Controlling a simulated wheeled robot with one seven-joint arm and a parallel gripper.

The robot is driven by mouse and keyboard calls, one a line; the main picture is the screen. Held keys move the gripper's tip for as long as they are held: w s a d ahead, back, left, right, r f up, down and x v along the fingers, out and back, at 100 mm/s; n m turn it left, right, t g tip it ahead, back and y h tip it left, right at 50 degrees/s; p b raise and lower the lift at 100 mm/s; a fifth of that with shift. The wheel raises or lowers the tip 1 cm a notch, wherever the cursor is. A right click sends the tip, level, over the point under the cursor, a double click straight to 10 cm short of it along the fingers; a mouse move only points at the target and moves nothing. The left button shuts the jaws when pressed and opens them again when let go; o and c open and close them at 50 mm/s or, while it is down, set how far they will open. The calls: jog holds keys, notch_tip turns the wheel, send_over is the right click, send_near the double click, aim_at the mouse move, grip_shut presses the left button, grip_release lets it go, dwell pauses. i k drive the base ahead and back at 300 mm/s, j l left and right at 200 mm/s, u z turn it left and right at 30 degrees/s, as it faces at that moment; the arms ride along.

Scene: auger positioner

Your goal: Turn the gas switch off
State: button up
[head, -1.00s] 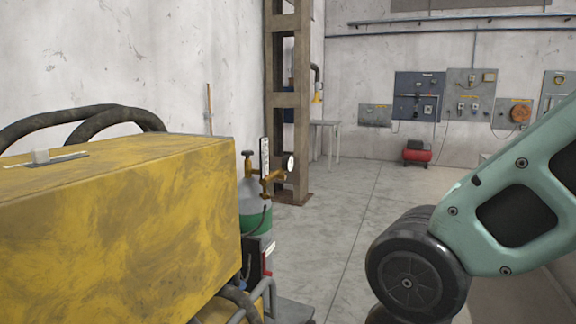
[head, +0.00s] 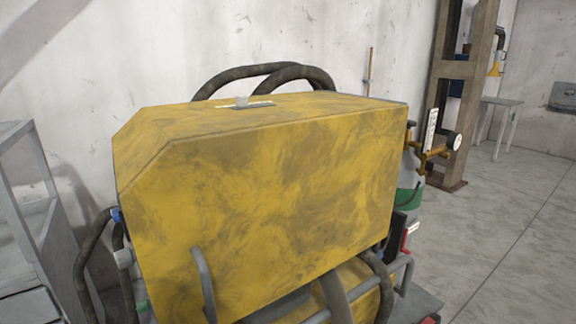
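A gas cylinder (head: 409,177) with a grey top and a green band stands behind the right end of a yellow machine (head: 265,195), which hides much of it. A brass regulator (head: 430,153) with a round gauge (head: 453,141) and an upright white scale tube (head: 430,127) sits at its top. A dark knob (head: 410,124) shows beside the regulator. My gripper is out of view.
Dark hoses (head: 265,75) arch behind the machine, and more hang at its front. A grey metal rack (head: 28,220) stands close on the left. A steel column (head: 462,95) and small table (head: 500,103) stand at back right. Floor is open at right.

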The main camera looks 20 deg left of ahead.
aim_at(144, 305)
jog(key=j+u, duration=0.45)
jog(key=i+j+u, duration=0.15)
jog(key=u, duration=0.3)
jog(key=j+u, duration=0.25)
jog(key=u, duration=0.25)
jog(key=j+u, duration=0.2)
jog(key=u, duration=0.25)
jog(key=j+u, duration=0.25)
jog(key=u, duration=0.25)
jog(key=i+l, duration=0.05)
